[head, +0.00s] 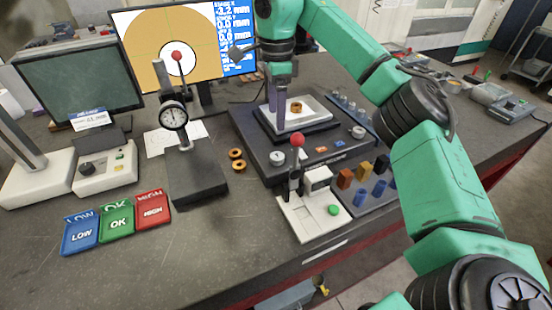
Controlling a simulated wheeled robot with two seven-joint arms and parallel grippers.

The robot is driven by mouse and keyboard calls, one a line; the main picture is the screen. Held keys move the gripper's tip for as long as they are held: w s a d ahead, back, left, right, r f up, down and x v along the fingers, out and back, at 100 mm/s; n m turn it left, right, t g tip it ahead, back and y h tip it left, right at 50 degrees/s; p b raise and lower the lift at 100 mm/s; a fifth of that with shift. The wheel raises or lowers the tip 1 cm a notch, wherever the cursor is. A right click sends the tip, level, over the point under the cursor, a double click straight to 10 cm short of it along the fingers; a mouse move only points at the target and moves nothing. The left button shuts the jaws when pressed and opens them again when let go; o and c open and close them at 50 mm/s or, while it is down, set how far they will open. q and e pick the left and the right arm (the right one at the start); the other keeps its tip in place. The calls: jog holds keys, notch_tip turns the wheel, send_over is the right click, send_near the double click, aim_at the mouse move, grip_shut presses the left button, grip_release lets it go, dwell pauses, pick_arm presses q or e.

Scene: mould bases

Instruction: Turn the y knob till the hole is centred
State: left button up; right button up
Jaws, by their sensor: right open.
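The dark measuring stage (252,140) stands right of centre and bears a pale plate (318,111) with a bronze ring (296,107) on it. A round knob (277,158) is on the stage's front left and another knob (358,132) is at its right; I cannot tell which is y. The monitor (130,40) shows a white hole in a tan disc; it appears slightly low and right of centre. Readouts beside it are partly hidden. My right gripper (281,122) points down above the stage's left part, open and apart from the front-left knob. My left gripper is not in view.
A dial gauge stand (195,182) is left of the stage, with two bronze rings (237,160) between. A red-knobbed lever fixture (312,215) and a rack of coloured pieces stand in front. LOW, OK (116,224) and HIGH trays lie front left. My right arm crosses the right side.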

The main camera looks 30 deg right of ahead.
aim_at(277, 156)
notch_tip(277, 156, down, 13)
jog(key=shift+s+r+p, duration=0.1)
jog(key=shift+p, duration=0.95)
jog(key=shift+f, duration=0.25)
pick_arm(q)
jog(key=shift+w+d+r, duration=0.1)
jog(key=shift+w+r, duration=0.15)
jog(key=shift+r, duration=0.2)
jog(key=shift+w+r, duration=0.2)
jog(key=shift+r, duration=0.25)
pick_arm(e)
grip_shut()
